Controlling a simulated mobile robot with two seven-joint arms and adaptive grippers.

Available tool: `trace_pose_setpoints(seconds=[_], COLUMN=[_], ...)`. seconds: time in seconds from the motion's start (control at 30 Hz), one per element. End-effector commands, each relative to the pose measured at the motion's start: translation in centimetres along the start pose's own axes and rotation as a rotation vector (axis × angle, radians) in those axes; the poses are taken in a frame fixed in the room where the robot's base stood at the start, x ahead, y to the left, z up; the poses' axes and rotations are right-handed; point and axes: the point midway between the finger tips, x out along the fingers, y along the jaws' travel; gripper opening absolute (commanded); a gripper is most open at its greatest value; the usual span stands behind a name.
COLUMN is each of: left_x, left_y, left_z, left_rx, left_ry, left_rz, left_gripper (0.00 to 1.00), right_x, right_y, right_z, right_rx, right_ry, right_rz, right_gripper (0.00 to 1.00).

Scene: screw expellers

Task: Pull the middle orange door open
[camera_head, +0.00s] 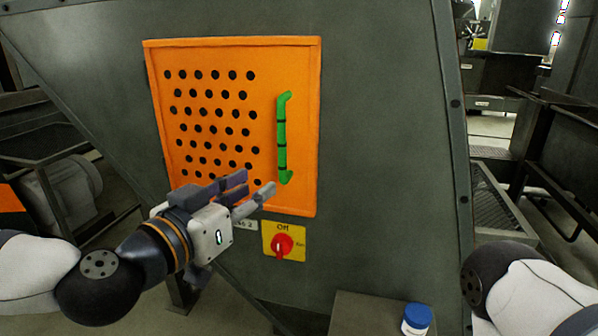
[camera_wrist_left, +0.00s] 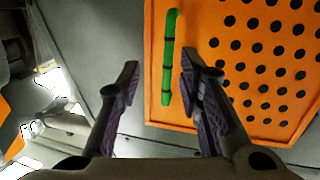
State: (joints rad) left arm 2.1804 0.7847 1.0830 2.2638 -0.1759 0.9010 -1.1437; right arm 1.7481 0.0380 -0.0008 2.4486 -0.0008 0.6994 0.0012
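The orange door (camera_head: 262,110) is a perforated panel, closed in the grey machine wall, with an upright green handle (camera_head: 282,140) near its right edge. My left gripper (camera_head: 258,183) is open and empty, in front of the door's lower part, left of and below the handle. In the left wrist view the door (camera_wrist_left: 215,70) fills the upper right. The green handle (camera_wrist_left: 168,70) appears there between the lines of the two spread fingers (camera_wrist_left: 160,72), nearer the right finger; I see no grip on it. My right gripper is out of view.
Below the door is a yellow plate with a red switch (camera_head: 283,244). A blue-capped jar (camera_head: 417,318) stands on a grey surface (camera_head: 365,312) at the bottom. Part of my right arm shows at lower right. Walkway and machinery lie beyond the wall's right edge.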

Motion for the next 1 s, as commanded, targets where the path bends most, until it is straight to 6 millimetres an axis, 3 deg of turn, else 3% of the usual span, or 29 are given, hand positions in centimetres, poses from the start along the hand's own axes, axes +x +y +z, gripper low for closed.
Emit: trace_pose_setpoints(seconds=[0.03,0.13,0.6,0.73,1.0], left_x=[0.0,0.4,10.7,11.8,12.0], left_y=[-0.7,-1.3,-1.5,-1.5,-1.5], left_z=[-1.6,-3.2,-3.7,-3.9,-4.0], left_rx=[0.021,0.047,0.044,0.045,0.045], left_ry=[0.039,0.075,0.071,0.071,0.072], left_rz=[-0.016,-0.031,-0.030,-0.029,-0.028], left_gripper=[0.33,0.33,0.33,0.33,0.33], right_x=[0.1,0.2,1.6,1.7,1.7], right_y=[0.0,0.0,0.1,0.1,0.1], right_z=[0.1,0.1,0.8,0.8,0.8], right_rx=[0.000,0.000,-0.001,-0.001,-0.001], right_ry=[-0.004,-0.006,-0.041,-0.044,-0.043], right_rz=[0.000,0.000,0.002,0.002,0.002], right_gripper=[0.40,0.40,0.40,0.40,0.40])
